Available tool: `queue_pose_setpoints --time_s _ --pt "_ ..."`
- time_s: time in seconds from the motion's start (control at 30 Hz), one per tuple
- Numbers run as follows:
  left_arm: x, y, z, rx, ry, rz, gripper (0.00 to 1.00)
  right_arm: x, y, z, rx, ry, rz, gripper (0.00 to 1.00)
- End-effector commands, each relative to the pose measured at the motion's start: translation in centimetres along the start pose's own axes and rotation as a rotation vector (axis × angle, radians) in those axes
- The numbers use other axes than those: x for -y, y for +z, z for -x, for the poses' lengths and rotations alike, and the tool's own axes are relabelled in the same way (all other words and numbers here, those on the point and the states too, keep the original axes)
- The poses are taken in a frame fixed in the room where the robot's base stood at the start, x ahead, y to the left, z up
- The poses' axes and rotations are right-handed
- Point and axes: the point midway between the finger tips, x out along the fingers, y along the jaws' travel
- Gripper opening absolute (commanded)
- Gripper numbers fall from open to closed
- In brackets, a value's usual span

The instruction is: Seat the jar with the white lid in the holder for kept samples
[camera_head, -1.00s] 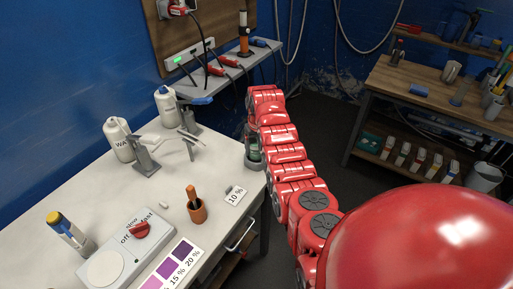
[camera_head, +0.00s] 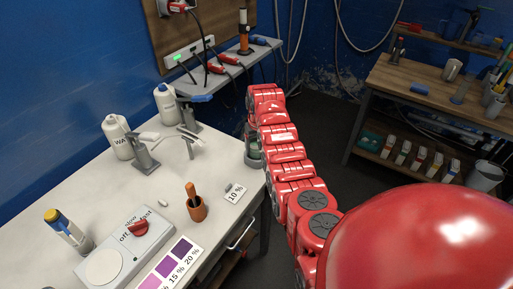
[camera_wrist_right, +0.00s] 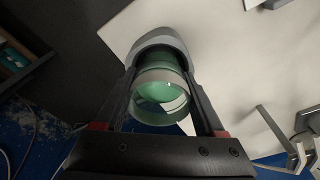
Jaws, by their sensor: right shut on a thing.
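A clear greenish jar (camera_wrist_right: 160,88) is between the two dark fingers of my right gripper (camera_wrist_right: 163,76) in the right wrist view, and the gripper is shut on it. A grey rounded holder (camera_wrist_right: 160,38) curves around the far end of the jar. I cannot tell how deep the jar sits in it, and I make out no white lid. In the head view the grey holder (camera_head: 253,162) is at the right edge of the white table, with green glass in it. My red right arm hides most of the gripper there. My left gripper is not in view.
A wooden workbench (camera_head: 440,95) stands to the right. Dark floor lies between.

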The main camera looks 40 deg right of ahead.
Motion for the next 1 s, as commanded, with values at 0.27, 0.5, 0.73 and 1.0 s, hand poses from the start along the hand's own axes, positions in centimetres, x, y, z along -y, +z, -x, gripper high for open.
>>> queue_pose_setpoints --time_s 0.27,0.5,0.73,1.0 --pt "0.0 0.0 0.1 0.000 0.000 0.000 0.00 0.0 0.0 0.0 0.000 0.000 0.000 0.00" --pt "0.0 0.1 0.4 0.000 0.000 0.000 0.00 0.0 0.1 -0.4 0.001 0.000 0.000 0.00" --pt "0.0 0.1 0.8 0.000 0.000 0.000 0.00 0.0 0.2 -1.0 0.001 0.000 0.000 0.00" --pt "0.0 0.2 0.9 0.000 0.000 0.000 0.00 0.0 0.3 -1.3 0.005 -0.001 0.000 0.00"
